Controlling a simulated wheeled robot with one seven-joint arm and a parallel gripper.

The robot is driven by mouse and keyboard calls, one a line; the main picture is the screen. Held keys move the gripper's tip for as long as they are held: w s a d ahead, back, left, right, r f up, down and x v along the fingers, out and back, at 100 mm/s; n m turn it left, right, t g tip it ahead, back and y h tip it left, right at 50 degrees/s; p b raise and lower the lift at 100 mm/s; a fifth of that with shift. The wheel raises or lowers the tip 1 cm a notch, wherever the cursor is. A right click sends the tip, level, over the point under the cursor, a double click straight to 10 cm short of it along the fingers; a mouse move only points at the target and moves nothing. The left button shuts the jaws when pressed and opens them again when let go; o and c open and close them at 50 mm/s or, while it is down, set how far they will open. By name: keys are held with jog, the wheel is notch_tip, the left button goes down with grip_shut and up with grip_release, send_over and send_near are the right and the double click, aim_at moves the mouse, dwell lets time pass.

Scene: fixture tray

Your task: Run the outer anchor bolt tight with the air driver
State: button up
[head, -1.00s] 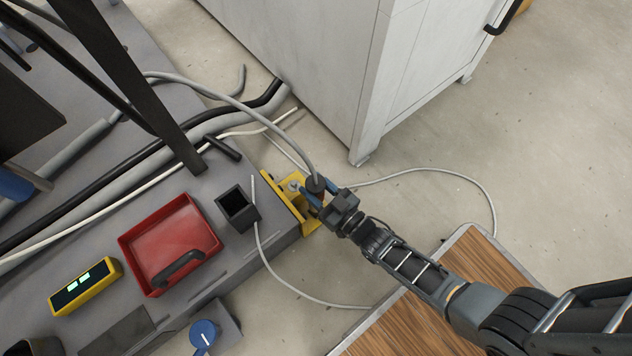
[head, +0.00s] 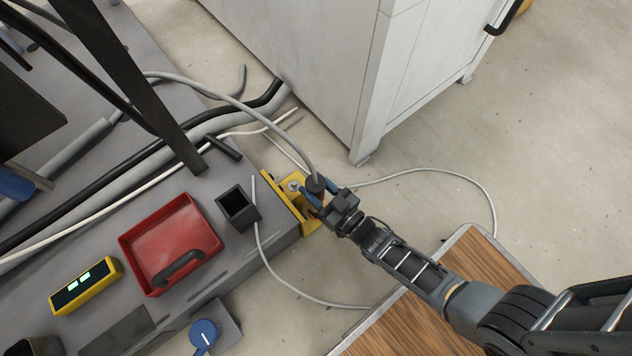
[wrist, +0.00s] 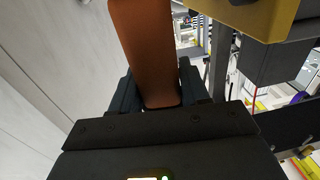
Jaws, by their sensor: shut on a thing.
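My gripper (head: 326,199) is shut on the air driver, just off the outer edge of the grey platform. The driver's dark top (head: 316,186) has a grey hose running up from it. In the wrist view its orange-brown body (wrist: 146,52) sits between the dark fingers. A yellow bracket (head: 279,186) is fixed at the platform's edge, with a pale round bolt head (head: 294,186) on it, left of the driver. The bracket also shows at the top right of the wrist view (wrist: 262,18). The driver's lower end is hidden, so I cannot tell whether it touches a bolt.
A black square cup (head: 238,208), a red tray (head: 170,250) with a dark handle-shaped piece, and a yellow display box (head: 86,286) stand on the platform. A white cabinet (head: 330,80) rises behind. Thin cables cross the floor; a wooden-topped surface (head: 420,310) lies under my arm.

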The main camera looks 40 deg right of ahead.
aim_at(316, 183)
jog(key=shift+s+f, duration=0.2)
jog(key=shift+w+r+p, duration=0.15)
jog(key=shift+r+p, duration=2.55)
jog(key=shift+r, duration=0.45)
